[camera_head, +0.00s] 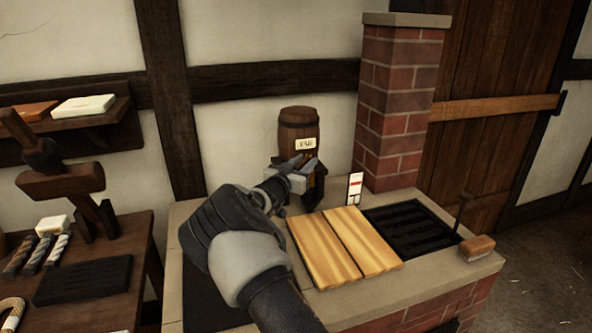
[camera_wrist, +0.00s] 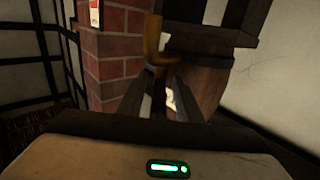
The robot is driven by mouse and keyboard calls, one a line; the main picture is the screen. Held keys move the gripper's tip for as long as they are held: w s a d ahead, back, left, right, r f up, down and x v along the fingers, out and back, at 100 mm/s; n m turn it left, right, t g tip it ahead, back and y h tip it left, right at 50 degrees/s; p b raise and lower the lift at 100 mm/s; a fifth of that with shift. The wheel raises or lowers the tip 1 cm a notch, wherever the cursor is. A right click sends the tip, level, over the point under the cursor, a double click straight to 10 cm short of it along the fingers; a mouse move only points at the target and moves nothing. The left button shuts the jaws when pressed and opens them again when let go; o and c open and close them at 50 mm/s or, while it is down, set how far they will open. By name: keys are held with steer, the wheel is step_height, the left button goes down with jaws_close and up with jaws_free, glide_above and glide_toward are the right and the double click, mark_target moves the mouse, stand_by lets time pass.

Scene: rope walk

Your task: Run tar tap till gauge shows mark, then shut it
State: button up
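The tar barrel (camera_head: 298,129) is a small wooden cask with a white label, on a dark stand against the wall. Its brass-coloured tap (camera_wrist: 154,45) shows in the wrist view, right in front of my fingers. My gripper (camera_head: 304,166) is just below the label; in the wrist view its two fingers (camera_wrist: 160,80) stand apart, with the tap's end between or just beyond their tips. Contact cannot be told. The gauge (camera_head: 354,187) is an upright white plate with a red mark, right of the barrel; its level is too small to read. No tar stream is visible.
A pale wooden lid (camera_head: 335,250) lies on the brick hearth beside a black grate (camera_head: 410,226). A brush (camera_head: 475,248) lies at the right edge. A brick chimney (camera_head: 397,110) rises behind. A bench with rope pieces (camera_head: 38,252) stands left.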

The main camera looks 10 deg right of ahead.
steer(key=v, duration=1.7)
steer(key=shift+p, duration=0.4)
